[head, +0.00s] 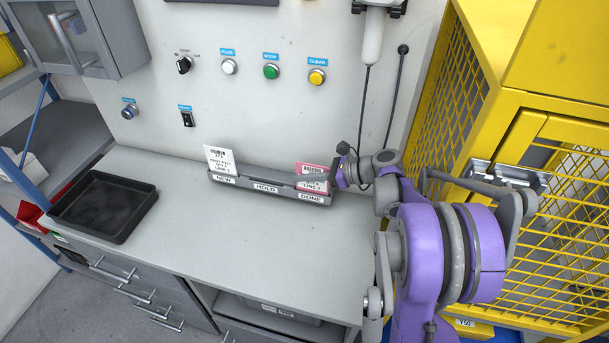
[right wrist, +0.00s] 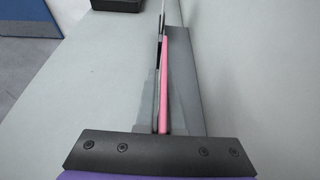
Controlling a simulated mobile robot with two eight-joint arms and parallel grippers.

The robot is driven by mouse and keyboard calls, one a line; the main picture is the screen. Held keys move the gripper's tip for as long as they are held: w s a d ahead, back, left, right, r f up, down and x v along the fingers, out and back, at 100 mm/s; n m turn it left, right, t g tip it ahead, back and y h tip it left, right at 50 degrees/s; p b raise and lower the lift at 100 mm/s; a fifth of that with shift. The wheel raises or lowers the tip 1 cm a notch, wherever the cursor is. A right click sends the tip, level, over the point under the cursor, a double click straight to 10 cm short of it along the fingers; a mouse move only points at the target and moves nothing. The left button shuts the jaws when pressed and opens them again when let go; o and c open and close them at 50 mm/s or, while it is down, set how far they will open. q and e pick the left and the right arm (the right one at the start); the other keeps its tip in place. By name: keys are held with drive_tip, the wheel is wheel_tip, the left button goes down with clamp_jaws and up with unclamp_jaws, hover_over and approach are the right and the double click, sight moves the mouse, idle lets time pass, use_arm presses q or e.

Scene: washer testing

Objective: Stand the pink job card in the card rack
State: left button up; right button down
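The pink job card (head: 312,172) stands upright at the right end of the grey card rack (head: 237,182), behind the DONE label. My right gripper (head: 312,181) reaches in from the right, with a finger across the card's front. In the right wrist view the pink card (right wrist: 165,88) shows edge-on between the two close-set fingers, which look shut on it. The card's lower edge is hidden by the rack front, so I cannot tell whether it rests on the bottom. My left gripper is out of view.
A white card (head: 219,159) stands in the rack's NEW end; the HOLD part looks empty. A black tray (head: 104,207) lies at the bench's left. The wall with switches is behind the rack, and a yellow mesh cage (head: 555,190) stands right. The bench front is clear.

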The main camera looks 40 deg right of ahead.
drive_tip(key=c, duration=1)
unclamp_jaws()
wheel_tip(320, 180, up, 10)
drive_tip(key=shift+p, duration=0.35)
drive_tip(key=shift+a, duration=0.1)
